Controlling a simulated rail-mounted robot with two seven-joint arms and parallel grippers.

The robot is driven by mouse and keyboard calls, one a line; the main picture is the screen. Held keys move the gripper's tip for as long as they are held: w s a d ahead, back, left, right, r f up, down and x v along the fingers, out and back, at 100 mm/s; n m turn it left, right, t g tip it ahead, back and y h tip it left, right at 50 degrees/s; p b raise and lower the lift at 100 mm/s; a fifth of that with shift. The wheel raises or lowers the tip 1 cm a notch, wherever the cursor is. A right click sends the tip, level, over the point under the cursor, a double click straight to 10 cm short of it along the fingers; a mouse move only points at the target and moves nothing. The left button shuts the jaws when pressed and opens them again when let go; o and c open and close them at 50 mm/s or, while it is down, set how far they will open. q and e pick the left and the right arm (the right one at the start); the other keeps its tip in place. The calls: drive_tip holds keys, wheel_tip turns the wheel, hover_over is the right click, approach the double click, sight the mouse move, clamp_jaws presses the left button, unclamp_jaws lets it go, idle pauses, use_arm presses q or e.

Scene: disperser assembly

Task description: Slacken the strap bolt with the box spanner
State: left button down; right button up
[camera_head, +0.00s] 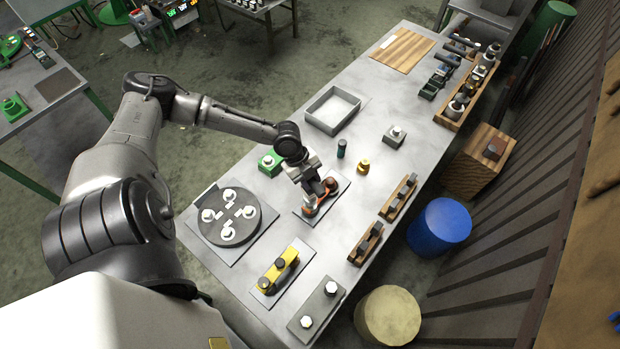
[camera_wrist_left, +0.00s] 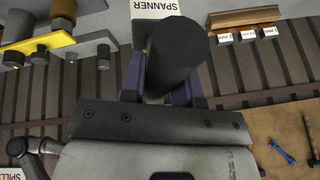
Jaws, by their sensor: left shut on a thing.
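My left gripper (camera_head: 322,192) is low over a small grey plate (camera_head: 341,184) in the middle of the bench. In the left wrist view its two fingers (camera_wrist_left: 170,88) are shut on a thick dark cylinder, which I take to be the box spanner (camera_wrist_left: 178,50). A white label reading SPANNER (camera_wrist_left: 150,22) shows just behind it. Reddish-orange and dark brown parts (camera_head: 309,208) show at the gripper's tip over the plate. I cannot make out the strap bolt, nor whether the spanner touches it. My right gripper is in neither view.
A round dark plate with several white-topped parts (camera_head: 229,216) lies left of the gripper. A yellow fixture (camera_head: 278,269) and a grey plate with two white heads (camera_head: 317,308) are nearer. Wooden racks (camera_head: 366,243) stand right, an open tray (camera_head: 332,110) beyond.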

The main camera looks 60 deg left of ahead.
use_arm(q)
drive_tip(key=shift+f, duration=0.25)
idle(0.4)
drive_tip(key=shift+f+b, duration=0.95)
drive_tip(key=shift+f, duration=0.5)
drive_tip(key=shift+n+t+y, duration=0.3)
drive_tip(key=shift+n, duration=0.7)
